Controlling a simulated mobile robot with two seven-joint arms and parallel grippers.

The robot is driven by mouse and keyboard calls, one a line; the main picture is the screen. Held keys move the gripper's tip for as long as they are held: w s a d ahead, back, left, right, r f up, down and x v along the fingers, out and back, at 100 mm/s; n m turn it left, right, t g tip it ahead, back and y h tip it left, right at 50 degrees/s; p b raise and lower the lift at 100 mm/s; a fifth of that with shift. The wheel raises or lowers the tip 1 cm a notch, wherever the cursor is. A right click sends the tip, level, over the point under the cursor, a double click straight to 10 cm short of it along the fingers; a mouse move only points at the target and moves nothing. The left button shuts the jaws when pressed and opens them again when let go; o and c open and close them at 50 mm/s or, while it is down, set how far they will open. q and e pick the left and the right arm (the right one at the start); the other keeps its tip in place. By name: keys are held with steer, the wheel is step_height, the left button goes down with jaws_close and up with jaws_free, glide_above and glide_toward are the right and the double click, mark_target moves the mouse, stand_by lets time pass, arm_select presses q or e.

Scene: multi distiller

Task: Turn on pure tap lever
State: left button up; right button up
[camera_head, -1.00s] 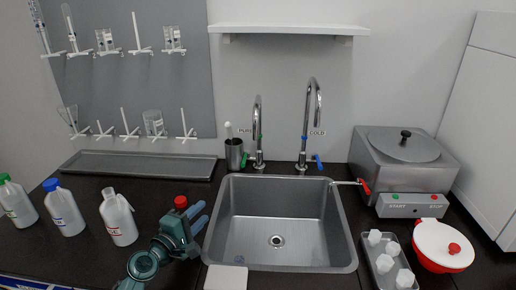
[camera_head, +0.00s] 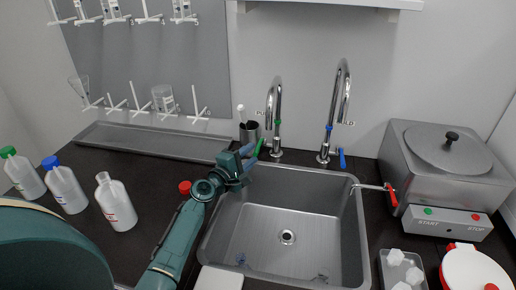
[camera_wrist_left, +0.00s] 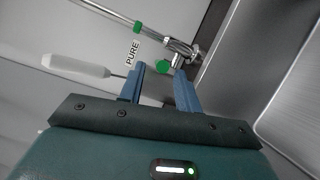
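The pure tap (camera_head: 276,112) is the left of two chrome taps behind the sink, with a green band and a green lever (camera_head: 258,148). My left gripper (camera_head: 247,163) is at the sink's back left corner, just left of and below the lever. In the left wrist view my left gripper (camera_wrist_left: 160,74) has its two blue fingers apart with nothing held. The lever's green end (camera_wrist_left: 162,67) shows between and just beyond the fingertips, and the pure tap (camera_wrist_left: 165,42) lies ahead. I cannot tell whether a finger touches the lever. My right gripper is out of view.
The cold tap (camera_head: 335,110) with a blue lever stands to the right. A dark cup (camera_head: 249,133) holding a white-handled tool is close behind my left gripper. The sink (camera_head: 300,215) is open below. Bottles stand at left; a distiller (camera_head: 440,160) is at right.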

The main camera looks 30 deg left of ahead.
mark_target(258, 147)
arm_select(q)
steer(key=shift+w+d, duration=0.2)
steer(key=shift+w, duration=1)
steer(key=shift+w+d, duration=0.15)
steer(key=shift+w, duration=1)
jaws_close()
steer(key=shift+f, duration=0.1)
